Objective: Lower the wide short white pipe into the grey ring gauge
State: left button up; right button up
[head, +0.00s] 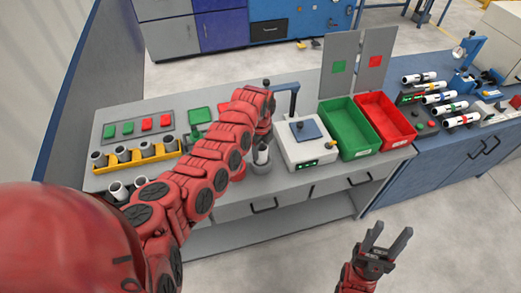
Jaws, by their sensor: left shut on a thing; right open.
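My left gripper (263,137) reaches down near the front edge of the grey workbench and is shut on a white pipe (262,156). The gripper hides the pipe's upper part. The grey ring gauge (261,168) is on the bench directly below, around the pipe's lower end in this view. I cannot tell how deep the pipe sits in it. My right gripper (385,241) is open and empty, low over the floor in front of the bench.
A white scale-like device (305,150), a green bin (349,130) and a red bin (386,121) stand to the right. A yellow rack (133,156) with grey cylinders and two whitish pipes (120,190) are at left. Several banded pipes lie on the blue bench.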

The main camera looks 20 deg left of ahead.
pick_arm(q)
jog(key=shift+f, duration=0.65)
dwell(0.3)
jog(key=o, duration=1.4)
jog(key=shift+o, duration=0.2)
notch_tip(320, 180, up, 12)
jog(key=b, duration=0.4)
jog(key=shift+f+b, duration=0.15)
jog(key=shift+b, duration=0.2)
jog(key=shift+r, duration=2.85)
